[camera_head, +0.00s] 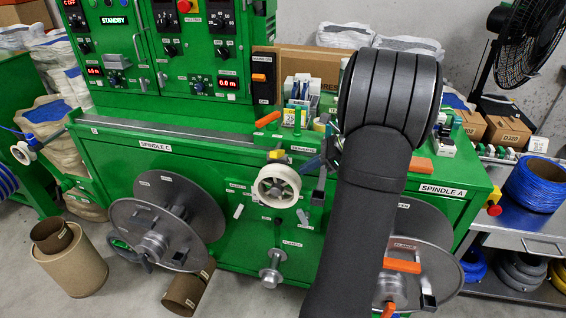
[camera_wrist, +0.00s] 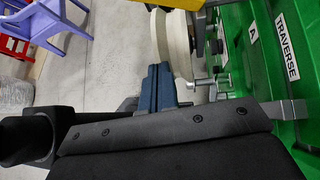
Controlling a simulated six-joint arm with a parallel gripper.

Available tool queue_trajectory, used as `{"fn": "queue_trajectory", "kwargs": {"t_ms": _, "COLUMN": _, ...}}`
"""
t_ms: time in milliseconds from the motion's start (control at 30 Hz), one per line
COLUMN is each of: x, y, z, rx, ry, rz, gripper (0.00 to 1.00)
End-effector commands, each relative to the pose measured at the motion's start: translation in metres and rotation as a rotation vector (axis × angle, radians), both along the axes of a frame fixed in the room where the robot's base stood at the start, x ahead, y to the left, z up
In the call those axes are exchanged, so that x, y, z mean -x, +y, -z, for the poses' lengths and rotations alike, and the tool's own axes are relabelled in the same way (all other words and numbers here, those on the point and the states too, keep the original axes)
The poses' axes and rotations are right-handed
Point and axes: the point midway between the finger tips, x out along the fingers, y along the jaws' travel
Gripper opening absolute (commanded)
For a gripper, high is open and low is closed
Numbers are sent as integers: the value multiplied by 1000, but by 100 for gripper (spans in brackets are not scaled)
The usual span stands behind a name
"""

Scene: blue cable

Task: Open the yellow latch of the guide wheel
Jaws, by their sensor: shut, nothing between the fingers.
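The guide wheel (camera_head: 265,190) is a white wheel on the front of the green machine, near the middle of the head view. The yellow latch (camera_head: 276,154) sits just above the wheel. In the wrist view the pale wheel (camera_wrist: 181,45) stands just beyond the fingers, and part of the yellow latch (camera_wrist: 178,4) shows at the top edge. My gripper (camera_head: 310,164) is to the right of the wheel and latch in the head view. Its blue fingers (camera_wrist: 158,70) are shut and empty. I cannot tell whether they touch the wheel.
My arm covers part of the right reel. Orange handles (camera_head: 402,265) stick out there.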

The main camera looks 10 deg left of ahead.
Motion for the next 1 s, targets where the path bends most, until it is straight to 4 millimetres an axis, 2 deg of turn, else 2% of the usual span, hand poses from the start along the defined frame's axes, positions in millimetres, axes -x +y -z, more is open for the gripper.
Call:
{"fn": "queue_trajectory", "kwargs": {"t_ms": 33, "x": 10, "y": -10, "z": -1, "rx": -70, "ry": 121, "rz": 66, "gripper": 0}}
{"fn": "queue_trajectory", "kwargs": {"t_ms": 133, "x": 25, "y": -21, "z": -9, "rx": -191, "ry": 319, "rz": 156, "gripper": 0}}
{"fn": "queue_trajectory", "kwargs": {"t_ms": 233, "x": 32, "y": -28, "z": -17, "rx": -265, "ry": 436, "rz": 201, "gripper": 0}}
{"fn": "queue_trajectory", "kwargs": {"t_ms": 367, "x": 37, "y": -27, "z": -19, "rx": -298, "ry": 489, "rz": 217, "gripper": 0}}
{"fn": "queue_trajectory", "kwargs": {"t_ms": 567, "x": 42, "y": 0, "z": -12, "rx": -297, "ry": 489, "rz": 214, "gripper": 0}}
{"fn": "queue_trajectory", "kwargs": {"t_ms": 900, "x": 54, "y": 68, "z": 9, "rx": -295, "ry": 487, "rz": 213, "gripper": 0}}
{"fn": "queue_trajectory", "kwargs": {"t_ms": 1000, "x": 43, "y": 65, "z": -8, "rx": -296, "ry": 479, "rz": 215, "gripper": 0}}
